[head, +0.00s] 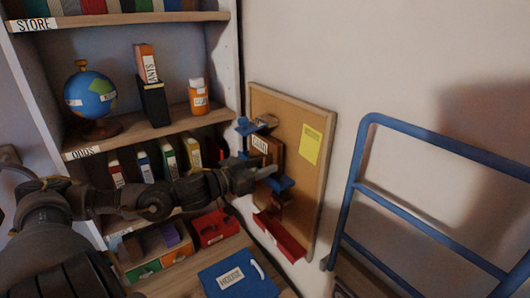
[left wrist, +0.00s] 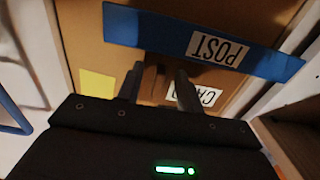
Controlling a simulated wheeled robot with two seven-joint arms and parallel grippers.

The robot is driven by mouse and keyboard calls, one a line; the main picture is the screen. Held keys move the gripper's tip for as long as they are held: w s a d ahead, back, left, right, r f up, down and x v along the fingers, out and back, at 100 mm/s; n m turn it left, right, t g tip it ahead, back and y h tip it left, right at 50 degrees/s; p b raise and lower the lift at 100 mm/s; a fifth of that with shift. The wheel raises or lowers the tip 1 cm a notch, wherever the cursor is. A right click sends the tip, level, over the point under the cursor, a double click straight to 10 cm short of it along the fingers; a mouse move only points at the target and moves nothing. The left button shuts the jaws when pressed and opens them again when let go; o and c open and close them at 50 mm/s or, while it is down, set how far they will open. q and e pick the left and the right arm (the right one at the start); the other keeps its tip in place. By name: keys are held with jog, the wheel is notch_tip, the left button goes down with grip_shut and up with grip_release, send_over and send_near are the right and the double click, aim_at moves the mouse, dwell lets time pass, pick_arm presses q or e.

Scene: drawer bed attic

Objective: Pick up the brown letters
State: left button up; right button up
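A brown block-like bundle with a white label (head: 261,146) stands in a blue holder on the corkboard in the head view; I take it for the brown letters. In the left wrist view a white label (left wrist: 200,94) and brown upright edges (left wrist: 153,82) show near the fingers. My left gripper (head: 270,171) is in front of the bundle's lower part. In the left wrist view its two fingers (left wrist: 158,84) stand apart, with brown edges showing between or behind them. Contact cannot be told. My right gripper is not in view.
The blue holder strip labelled POST (left wrist: 235,55) crosses the left wrist view. The corkboard (head: 318,115) carries a yellow note (head: 312,146) and a red tray (head: 279,236) below. A shelf (head: 150,137) stands left; a blue rail (head: 430,141) stands right.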

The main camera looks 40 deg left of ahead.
pick_arm(q)
grip_shut()
dwell(0.3)
jog(key=shift+r, duration=0.5)
jog(key=shift+s+r, duration=0.15)
jog(key=shift+r, duration=0.1)
jog(key=p+v, duration=0.2)
jog(key=shift+s+a, duration=0.1)
jog(key=shift+s, duration=0.3)
jog(key=p+v, duration=0.4)
jog(key=v, duration=1.1)
jog(key=shift+p, duration=0.35)
